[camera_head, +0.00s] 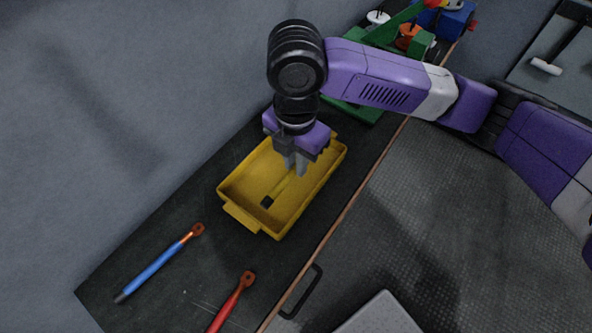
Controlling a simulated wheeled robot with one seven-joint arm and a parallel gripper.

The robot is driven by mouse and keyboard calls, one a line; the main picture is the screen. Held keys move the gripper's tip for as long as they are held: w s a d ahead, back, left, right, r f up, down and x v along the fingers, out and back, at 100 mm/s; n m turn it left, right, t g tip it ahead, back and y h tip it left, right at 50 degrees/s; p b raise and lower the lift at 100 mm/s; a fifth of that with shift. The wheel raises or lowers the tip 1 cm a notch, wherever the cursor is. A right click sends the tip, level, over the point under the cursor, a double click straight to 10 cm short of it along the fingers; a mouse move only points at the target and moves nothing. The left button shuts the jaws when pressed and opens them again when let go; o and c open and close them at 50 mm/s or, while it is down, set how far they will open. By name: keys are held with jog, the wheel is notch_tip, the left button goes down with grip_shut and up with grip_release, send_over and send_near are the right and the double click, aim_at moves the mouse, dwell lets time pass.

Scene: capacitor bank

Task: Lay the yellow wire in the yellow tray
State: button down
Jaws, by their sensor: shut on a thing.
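The yellow tray (239,214) sits on the dark bench top, tilted diagonally in the picture. My gripper (295,172) points down over the far part of the tray, with its fingers inside the tray's outline. It is shut on the yellow wire (278,189), which slants down and left from the fingers and ends in a dark tip (267,202). The wire's other end is hidden behind the gripper. I cannot tell whether the wire touches the tray floor.
A blue wire (155,270) and a red wire (233,301) with copper-coloured ends lie on the bench (110,285) in front of the tray. Green and blue equipment (455,20) stands at the back. A dark handle (302,293) juts from the bench's right side.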

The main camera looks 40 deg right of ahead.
aim_at(296, 182)
jog(key=shift+f, duration=2.2)
jog(key=shift+f, duration=0.15)
jog(key=c, duration=1.4)
grip_release()
jog(key=shift+o, duration=0.2)
notch_tip(296, 182, up, 12)
jog(key=shift+r, duration=0.2)
jog(key=shift+a, duration=0.1)
